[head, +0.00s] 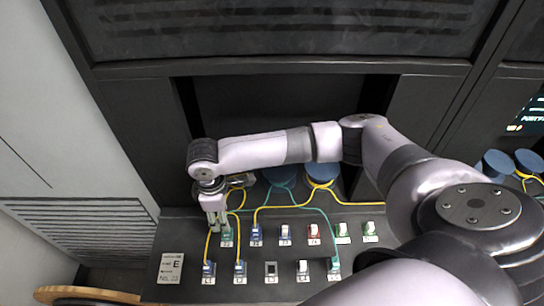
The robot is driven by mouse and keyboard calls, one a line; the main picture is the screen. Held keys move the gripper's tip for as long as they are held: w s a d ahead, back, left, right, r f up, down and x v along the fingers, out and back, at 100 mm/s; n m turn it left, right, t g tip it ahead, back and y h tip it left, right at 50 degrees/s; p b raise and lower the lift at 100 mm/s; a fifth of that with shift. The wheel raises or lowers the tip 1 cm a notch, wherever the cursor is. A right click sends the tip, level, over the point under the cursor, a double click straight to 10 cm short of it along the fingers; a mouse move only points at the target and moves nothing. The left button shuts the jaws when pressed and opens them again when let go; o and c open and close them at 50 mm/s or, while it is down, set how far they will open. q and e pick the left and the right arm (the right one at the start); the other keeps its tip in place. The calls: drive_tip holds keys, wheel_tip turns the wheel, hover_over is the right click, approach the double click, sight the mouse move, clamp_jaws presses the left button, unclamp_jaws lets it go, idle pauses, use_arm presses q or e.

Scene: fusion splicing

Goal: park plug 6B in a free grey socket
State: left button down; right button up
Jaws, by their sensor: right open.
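My right gripper (215,224) is open and points down at the left end of the panel's back row. It is close beside a green socket (227,238); I cannot tell whether it touches anything there. Blue plugs with yellow cables stand in the front row, one at the far left (208,270) and one beside it (240,269). A grey socket (271,270) in the front row looks empty. A green plug (333,267) with a teal cable stands at the front right. The labels are too small to tell which plug is 6B. My left gripper is out of view.
The dark panel (190,240) carries a label card marked E (170,268). Yellow and teal cables loop behind the back row to blue spools (322,168). A red socket (313,233) and further green ones stand right. My right arm crosses above the panel's right side.

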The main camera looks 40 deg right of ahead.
drive_tip(key=shift+w+f+b, duration=0.1)
drive_tip(key=shift+f+b, duration=0.25)
drive_tip(key=shift+f, duration=0.15)
wheel_tip(320, 180, down, 5)
drive_tip(key=b, duration=0.5)
drive_tip(key=shift+f, duration=1.55)
drive_tip(key=shift+p, duration=0.3)
drive_tip(key=shift+r, duration=0.1)
drive_tip(key=shift+p, duration=0.45)
